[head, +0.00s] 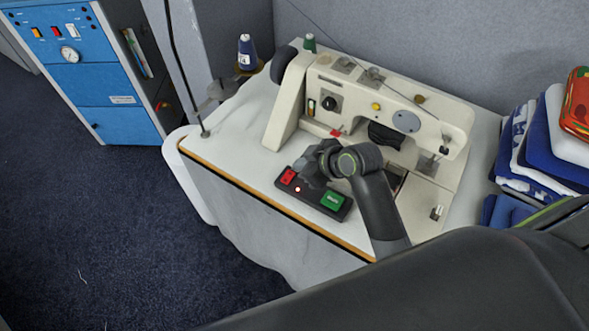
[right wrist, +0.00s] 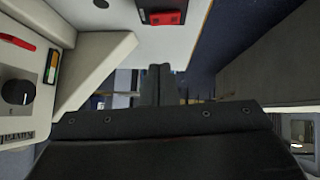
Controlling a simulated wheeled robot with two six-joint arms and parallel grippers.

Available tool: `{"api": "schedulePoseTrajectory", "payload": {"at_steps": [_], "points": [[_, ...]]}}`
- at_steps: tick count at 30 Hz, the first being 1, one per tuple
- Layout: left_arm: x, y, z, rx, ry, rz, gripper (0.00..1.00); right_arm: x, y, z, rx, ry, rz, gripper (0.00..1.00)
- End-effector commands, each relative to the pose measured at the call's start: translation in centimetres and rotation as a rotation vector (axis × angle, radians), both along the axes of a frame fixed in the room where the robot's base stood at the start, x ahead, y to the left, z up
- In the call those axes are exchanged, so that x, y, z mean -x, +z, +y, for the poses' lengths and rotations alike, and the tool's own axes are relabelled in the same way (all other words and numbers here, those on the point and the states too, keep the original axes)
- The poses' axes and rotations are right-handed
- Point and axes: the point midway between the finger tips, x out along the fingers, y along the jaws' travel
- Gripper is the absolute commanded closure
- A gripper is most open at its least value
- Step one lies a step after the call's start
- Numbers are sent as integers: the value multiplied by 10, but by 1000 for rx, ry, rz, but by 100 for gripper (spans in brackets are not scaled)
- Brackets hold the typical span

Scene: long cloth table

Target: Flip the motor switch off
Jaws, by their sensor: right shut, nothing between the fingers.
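The motor switch is a black box (head: 318,206) on the front of the white sewing table. It has a red button (head: 288,176) at its left end, a green button (head: 332,201) at its right end and a small lit dot between them. My right gripper (head: 303,171) is shut and empty, over the back edge of the box near the red button. I cannot tell whether it touches the box. In the right wrist view, the closed fingers (right wrist: 161,84) point away from me, and the red button (right wrist: 165,17) shows at the top, apart from them. My left gripper is not in view.
A cream sewing machine (head: 325,82) stands close behind the switch; its dial (right wrist: 15,92) shows in the right wrist view. Folded cloths (head: 535,150) are stacked at right. A thin pole (head: 180,75) rises at the table's left. A blue cabinet (head: 85,75) stands far left.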

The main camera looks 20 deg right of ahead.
Motion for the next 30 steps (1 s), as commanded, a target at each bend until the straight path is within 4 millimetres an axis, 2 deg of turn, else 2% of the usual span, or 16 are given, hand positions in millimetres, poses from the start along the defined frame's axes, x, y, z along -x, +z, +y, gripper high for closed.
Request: {"api": "schedulePoseTrajectory", "payload": {"at_steps": [8,15,21,30], "points": [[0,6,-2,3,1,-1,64,-26,-29,16,-1,1,1,100],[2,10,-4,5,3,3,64,-27,-59,12,1,0,2,100],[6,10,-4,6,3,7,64,-27,-68,11,2,0,0,100],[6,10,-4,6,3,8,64,-28,-69,11,1,0,-1,100]]}}
